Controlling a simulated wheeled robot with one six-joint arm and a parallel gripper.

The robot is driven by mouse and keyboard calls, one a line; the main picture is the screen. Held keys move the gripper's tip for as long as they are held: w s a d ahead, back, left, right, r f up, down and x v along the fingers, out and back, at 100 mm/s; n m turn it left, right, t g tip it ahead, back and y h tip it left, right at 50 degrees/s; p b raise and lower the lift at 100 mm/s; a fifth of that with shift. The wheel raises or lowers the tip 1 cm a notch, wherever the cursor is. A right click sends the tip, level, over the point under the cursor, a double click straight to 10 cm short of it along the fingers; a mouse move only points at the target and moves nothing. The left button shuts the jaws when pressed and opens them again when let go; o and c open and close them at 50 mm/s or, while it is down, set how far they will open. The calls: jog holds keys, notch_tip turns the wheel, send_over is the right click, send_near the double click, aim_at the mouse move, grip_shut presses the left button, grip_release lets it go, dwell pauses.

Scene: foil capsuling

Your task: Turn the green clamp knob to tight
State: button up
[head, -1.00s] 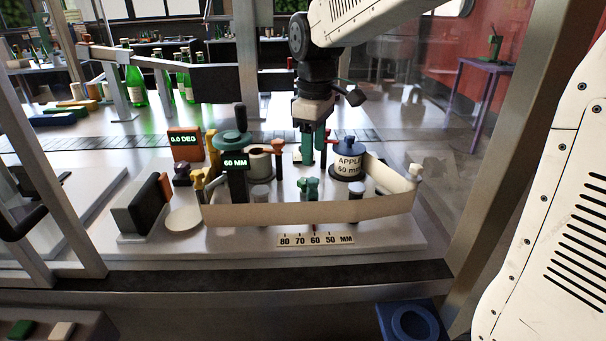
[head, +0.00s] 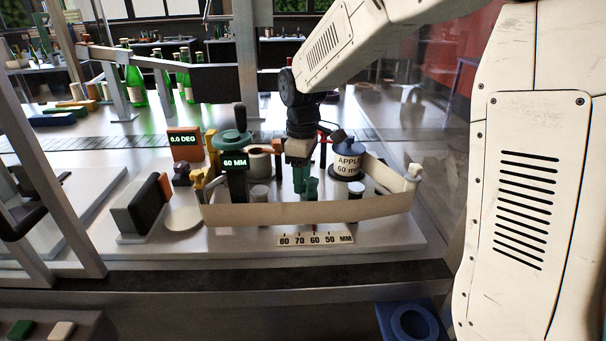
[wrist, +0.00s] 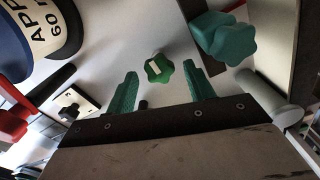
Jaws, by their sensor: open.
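The green clamp knob (wrist: 158,68) is a small lobed knob with a pale mark on its top. In the wrist view it sits between the two green fingers of my gripper (wrist: 160,72), which are apart, with a gap on both sides. I cannot tell how far the fingertips are above it. In the head view my gripper (head: 305,182) is low over the fixture, and its fingers largely hide the knob. A larger teal lobed knob (wrist: 228,40) stands close beside the right finger in the wrist view.
A labelled blue-topped spool (head: 347,160) stands right of my gripper. A pale strip (head: 290,213) curves along the front, above a millimetre scale (head: 315,239). A post with a 60 MM display (head: 235,163) stands to the left. A degree display (head: 184,141) is behind it.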

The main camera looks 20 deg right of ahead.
jog(key=shift+c, duration=0.3)
jog(key=c, duration=0.9)
jog(key=m, duration=0.4)
jog(key=shift+w+m, duration=0.1)
jog(key=shift+m, duration=0.2)
jog(key=m, duration=0.4)
jog(key=shift+d, duration=0.15)
jog(key=m, duration=0.5)
jog(key=shift+d, duration=0.1)
jog(key=shift+m, duration=2.2)
